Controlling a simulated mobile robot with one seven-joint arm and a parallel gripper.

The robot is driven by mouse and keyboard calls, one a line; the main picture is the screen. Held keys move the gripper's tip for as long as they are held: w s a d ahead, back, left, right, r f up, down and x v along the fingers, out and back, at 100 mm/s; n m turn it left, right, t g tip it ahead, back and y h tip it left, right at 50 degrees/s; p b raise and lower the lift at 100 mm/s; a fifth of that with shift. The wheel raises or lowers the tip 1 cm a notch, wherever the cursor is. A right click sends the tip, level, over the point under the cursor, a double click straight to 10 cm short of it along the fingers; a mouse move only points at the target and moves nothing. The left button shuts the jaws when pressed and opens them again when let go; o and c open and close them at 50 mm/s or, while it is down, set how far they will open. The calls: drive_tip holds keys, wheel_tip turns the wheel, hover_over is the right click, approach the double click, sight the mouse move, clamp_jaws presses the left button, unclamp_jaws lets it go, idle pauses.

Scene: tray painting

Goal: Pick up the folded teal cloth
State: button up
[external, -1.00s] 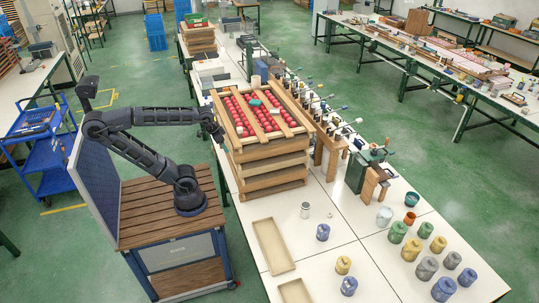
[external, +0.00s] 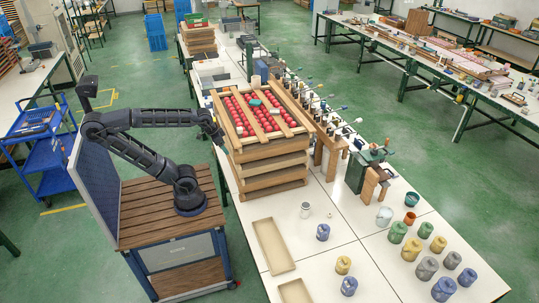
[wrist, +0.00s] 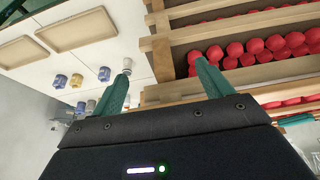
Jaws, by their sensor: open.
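The folded teal cloth (external: 255,102) looks like a small teal patch on top of the wooden rack of red balls (external: 236,128). My gripper (external: 219,137) is beside the rack's left edge, to the left of the cloth and apart from it. In the wrist view my gripper (wrist: 163,68) is open, with two green fingers spread and nothing between them. A teal strip (wrist: 295,120) shows at the right edge of that view; it may be the cloth, partly cut off and partly behind the gripper body.
The rack is a tall stack of wooden frames. Clamps and wooden blocks (external: 372,185) stand to its right. Shallow beige trays (external: 272,246) lie in front. Several coloured pots (external: 411,250) stand at front right.

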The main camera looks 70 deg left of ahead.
idle(0.7)
wheel_tip(320, 180, up, 20)
drive_tip(key=r, duration=0.1)
drive_tip(key=w+a+r+m+g+h, duration=0.1)
drive_tip(key=w+a+r+m, duration=0.2)
drive_tip(key=w+a, duration=0.85)
drive_tip(key=m+h, duration=0.2)
drive_tip(key=m, duration=0.2)
hover_over(255, 101)
drive_tip(key=s+a, duration=0.1)
wheel_tip(255, 101, down, 14)
drive_tip(key=shift+s+r, duration=0.1)
drive_tip(key=shift+s, duration=0.05)
drive_tip(key=shift+s+x, duration=0.2)
drive_tip(key=shift+x, duration=1.15)
drive_tip(key=shift+s+x, duration=0.15)
drive_tip(key=shift+x, duration=1.15)
drive_tip(key=shift+a, duration=0.15)
